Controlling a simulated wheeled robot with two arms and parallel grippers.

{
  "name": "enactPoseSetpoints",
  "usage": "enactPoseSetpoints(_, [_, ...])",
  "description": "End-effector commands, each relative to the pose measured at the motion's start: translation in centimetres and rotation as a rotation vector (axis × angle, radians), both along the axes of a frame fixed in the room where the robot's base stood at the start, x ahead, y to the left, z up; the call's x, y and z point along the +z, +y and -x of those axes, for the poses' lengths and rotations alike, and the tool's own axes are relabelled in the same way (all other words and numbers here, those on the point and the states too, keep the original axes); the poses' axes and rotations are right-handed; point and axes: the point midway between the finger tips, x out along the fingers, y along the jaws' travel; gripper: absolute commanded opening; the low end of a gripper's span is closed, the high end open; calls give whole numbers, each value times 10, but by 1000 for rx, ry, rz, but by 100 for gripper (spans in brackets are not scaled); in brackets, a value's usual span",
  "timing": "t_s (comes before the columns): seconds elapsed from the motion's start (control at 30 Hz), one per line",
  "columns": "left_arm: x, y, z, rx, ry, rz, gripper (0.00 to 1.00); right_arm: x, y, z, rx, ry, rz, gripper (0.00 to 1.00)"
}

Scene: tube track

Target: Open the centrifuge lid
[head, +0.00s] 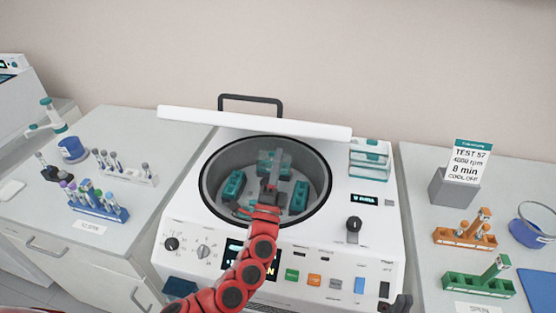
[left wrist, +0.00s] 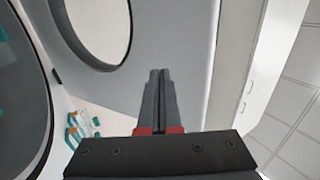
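The white centrifuge (head: 185,215) stands in the middle of the head view with its bowl uncovered. Its lid (head: 190,117) is raised at the back, seen nearly edge-on, with a dark handle (head: 250,98) showing above it. My left gripper (head: 273,165) is over the bowl, in front of the lid; its fingers (left wrist: 158,95) are together and empty. In the left wrist view the fingers point toward a grey surface with a round opening, apparently the lid's underside (left wrist: 185,45). Whether they touch it I cannot tell. A dark part of my right gripper (head: 400,303) shows at the bottom right.
Inside the bowl are teal tube holders (head: 232,187). The left bench has a blue tube rack (head: 98,210) and a white rack (head: 130,175). The right bench has orange (head: 465,238) and green (head: 478,285) racks and a sign (head: 467,162). A wall stands behind.

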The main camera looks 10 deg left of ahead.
Motion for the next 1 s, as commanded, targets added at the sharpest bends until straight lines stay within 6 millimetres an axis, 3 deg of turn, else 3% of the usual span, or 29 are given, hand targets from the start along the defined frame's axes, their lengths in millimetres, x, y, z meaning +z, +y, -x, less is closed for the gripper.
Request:
enactPoseSetpoints(0.27, [4,0,-3,0,-2,1,0,0,0,0,0,0,0,0])
enactPoseSetpoints(0.6, [38,0,-30,2,-3,3,0,1,0,0,0,0,0,0])
enactPoseSetpoints(1.0, [59,-2,-49,0,-3,1,0,1,0,0,0,0,0,0])
